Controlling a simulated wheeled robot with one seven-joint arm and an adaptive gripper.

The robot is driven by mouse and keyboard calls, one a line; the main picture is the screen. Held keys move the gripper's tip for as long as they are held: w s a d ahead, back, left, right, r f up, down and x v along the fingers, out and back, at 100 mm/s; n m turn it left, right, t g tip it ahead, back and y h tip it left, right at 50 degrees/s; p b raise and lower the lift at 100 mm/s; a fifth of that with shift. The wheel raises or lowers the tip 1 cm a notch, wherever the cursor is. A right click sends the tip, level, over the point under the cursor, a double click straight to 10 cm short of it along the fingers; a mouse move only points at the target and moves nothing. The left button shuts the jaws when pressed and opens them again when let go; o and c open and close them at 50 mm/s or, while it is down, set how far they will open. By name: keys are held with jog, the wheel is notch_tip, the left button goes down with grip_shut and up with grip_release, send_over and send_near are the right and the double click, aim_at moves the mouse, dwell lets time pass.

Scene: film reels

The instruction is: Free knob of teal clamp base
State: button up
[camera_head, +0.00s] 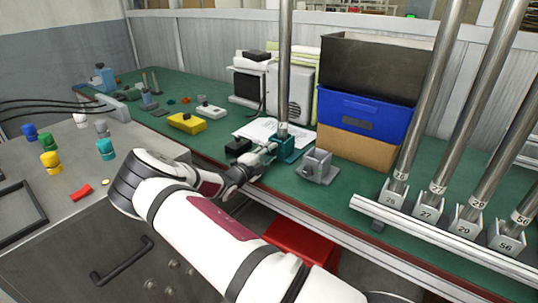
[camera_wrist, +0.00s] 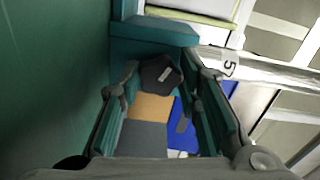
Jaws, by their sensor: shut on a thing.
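The teal clamp base (camera_head: 291,150) stands near the front edge of the green bench, with a tall metal pole (camera_head: 285,65) upright in it. In the wrist view the clamp's teal body (camera_wrist: 150,38) fills the upper middle, and its dark, lobed knob (camera_wrist: 160,76) faces me. My gripper (camera_head: 268,149) reaches the clamp's left side. In the wrist view its fingers (camera_wrist: 160,84) stand on either side of the knob and are shut on it. Finger contact is partly hidden by the finger pads. The pole beside the knob carries a label ending in 5.
A grey clamp base (camera_head: 317,166) without a pole stands close right of the teal one. Blue (camera_head: 365,112) and cardboard boxes are behind. Several poles stand in numbered holders (camera_head: 427,206) at right.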

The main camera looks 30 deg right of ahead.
jog(key=shift+f+n, duration=0.1)
jog(key=shift+n, duration=1.5)
jog(key=o, duration=1.1)
jog(key=shift+o, duration=0.2)
jog(key=v, duration=1.2)
